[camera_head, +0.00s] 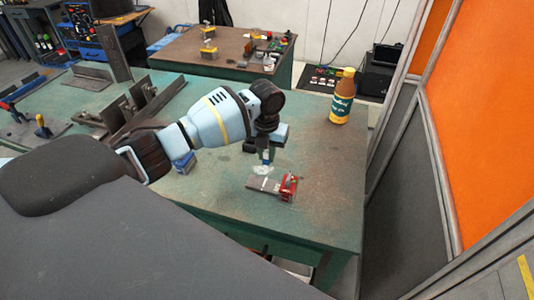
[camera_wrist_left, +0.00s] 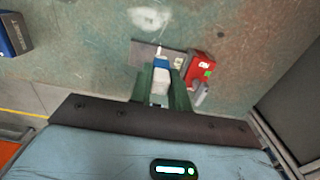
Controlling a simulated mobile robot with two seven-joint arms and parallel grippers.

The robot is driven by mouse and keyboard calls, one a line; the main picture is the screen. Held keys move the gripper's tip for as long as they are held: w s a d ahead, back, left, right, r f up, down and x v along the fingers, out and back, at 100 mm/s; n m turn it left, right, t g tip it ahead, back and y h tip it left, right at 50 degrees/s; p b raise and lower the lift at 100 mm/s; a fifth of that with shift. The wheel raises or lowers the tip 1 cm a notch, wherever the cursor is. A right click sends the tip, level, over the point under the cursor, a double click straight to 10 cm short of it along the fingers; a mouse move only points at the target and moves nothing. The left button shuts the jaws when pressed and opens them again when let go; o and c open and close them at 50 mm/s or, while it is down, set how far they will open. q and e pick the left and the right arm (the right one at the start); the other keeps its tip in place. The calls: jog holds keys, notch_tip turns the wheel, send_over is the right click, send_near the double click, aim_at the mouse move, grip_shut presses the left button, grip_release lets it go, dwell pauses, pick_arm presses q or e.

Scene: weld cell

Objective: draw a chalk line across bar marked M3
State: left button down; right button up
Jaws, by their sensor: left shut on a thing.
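A flat grey bar (camera_head: 262,186) lies on the green table, with a small red clamp (camera_head: 289,187) at its right end. In the left wrist view the bar (camera_wrist_left: 141,54) lies beyond my fingertips and the red clamp (camera_wrist_left: 201,68) is just right of them. My left gripper (camera_head: 267,155) points down over the bar and is shut on a chalk holder (camera_wrist_left: 161,72), blue and white with a thin pale tip. The tip appears over the bar; I cannot tell whether it touches. Any M3 mark is too small to read. My right gripper is out of view.
A brown bottle (camera_head: 342,96) with a yellow base stands at the table's back right. A blue box (camera_wrist_left: 14,35) lies at the wrist view's left edge. Metal fixtures (camera_head: 140,105) stand on the left. An orange screen (camera_head: 485,110) borders the right.

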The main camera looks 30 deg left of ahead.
aim_at(266, 167)
pick_arm(q)
notch_tip(266, 167, down, 4)
jog(key=shift+s+b, duration=0.1)
jog(key=shift+b, duration=0.4)
jog(key=shift+f, duration=0.45)
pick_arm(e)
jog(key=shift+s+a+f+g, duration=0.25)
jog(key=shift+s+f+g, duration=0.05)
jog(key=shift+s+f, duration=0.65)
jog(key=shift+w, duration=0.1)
pick_arm(q)
jog(key=shift+f, duration=0.2)
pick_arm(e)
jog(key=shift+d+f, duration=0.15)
pick_arm(q)
jog(key=shift+f+b, duration=0.2)
jog(key=shift+b, duration=0.1)
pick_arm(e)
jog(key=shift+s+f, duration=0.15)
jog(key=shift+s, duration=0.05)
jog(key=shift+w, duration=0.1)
pick_arm(q)
jog(key=shift+s+d+r+p, duration=0.1)
jog(key=shift+s+p, duration=0.15)
jog(key=shift+p, duration=0.05)
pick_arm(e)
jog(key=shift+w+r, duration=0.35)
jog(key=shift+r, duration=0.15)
